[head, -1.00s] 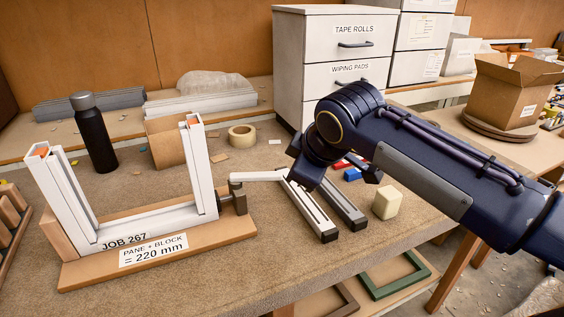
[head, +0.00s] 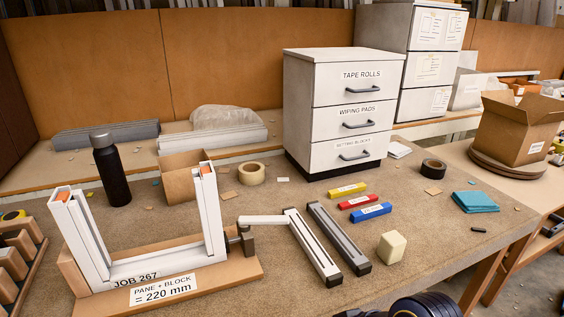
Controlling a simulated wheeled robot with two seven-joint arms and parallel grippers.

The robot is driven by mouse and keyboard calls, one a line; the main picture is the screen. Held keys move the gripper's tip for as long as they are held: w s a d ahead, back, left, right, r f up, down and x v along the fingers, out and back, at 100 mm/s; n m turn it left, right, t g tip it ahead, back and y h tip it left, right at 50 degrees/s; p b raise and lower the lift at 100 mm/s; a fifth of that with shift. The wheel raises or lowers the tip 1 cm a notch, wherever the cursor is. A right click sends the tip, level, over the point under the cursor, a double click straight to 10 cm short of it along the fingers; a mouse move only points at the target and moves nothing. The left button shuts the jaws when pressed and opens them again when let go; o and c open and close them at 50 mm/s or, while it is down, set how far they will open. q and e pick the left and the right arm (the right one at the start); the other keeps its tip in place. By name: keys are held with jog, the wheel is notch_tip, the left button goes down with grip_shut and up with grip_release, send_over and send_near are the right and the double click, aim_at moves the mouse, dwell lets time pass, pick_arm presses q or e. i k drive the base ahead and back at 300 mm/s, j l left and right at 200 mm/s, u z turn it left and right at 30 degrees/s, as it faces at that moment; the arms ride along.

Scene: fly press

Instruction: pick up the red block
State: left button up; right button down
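The red block (head: 358,202) lies on the brown bench between a yellow block (head: 347,190) behind it and a blue block (head: 371,211) in front of it. All three are small bars with white labels, set apart from each other. Nothing covers the red block. A dark part of my arm shows at the bottom edge, right of centre. Neither gripper's fingertips can be made out in the head view.
A white frame on a wooden base (head: 240,272) stands at left, with a white bar and a grey bar (head: 338,238) to its right. A cream block (head: 391,248) sits in front of the blue block. A drawer unit (head: 338,110) stands behind. A teal cloth (head: 475,202) lies at right.

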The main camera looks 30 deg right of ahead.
aim_at(358, 202)
jog(key=l+z, duration=0.25)
jog(key=z, duration=0.15)
jog(key=l+z, duration=0.55)
jog(key=z, duration=0.2)
